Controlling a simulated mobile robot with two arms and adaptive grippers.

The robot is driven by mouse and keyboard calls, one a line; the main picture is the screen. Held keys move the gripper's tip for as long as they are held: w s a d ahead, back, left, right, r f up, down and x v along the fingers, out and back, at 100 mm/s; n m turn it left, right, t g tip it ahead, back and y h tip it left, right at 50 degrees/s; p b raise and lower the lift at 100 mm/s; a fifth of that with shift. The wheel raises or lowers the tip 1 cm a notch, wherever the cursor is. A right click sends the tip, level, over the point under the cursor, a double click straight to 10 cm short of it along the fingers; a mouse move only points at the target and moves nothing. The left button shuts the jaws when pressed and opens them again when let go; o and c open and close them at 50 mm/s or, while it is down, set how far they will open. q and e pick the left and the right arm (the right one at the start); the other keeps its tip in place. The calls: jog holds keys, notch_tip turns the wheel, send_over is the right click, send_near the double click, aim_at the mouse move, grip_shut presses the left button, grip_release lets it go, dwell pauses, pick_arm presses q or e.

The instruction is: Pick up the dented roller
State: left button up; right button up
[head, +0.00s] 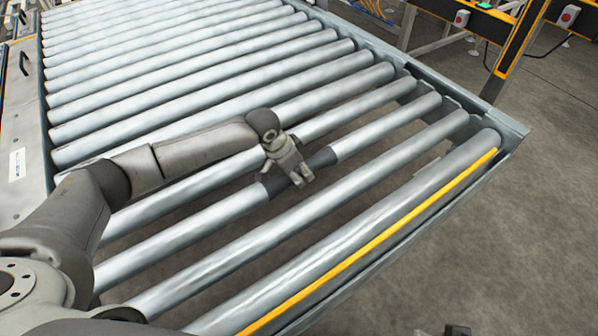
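A grey metal roller with two dark bands (366,134) lies across the conveyor frame, third from its near edge. No dent shows clearly on it, so I cannot tell for sure that it is the dented one. My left gripper (302,181) points down at this roller's middle, between the two dark bands. Its fingers hide that stretch, and I cannot tell whether they are open or closed around the roller, or whether they touch it. A dark piece at the bottom edge (457,330), likely part of my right gripper, is mostly cut off.
Several plain rollers (190,75) fill the conveyor behind. Two more lie nearer, the front one beside a yellow strip (385,235). The frame's side rail (470,105) bounds the right. Grey floor (530,230) is clear at right. Posts with red buttons (568,15) stand behind.

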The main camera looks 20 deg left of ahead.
pick_arm(q)
grip_shut()
jog(key=shift+w+r, duration=0.15)
jog(key=shift+r, duration=0.15)
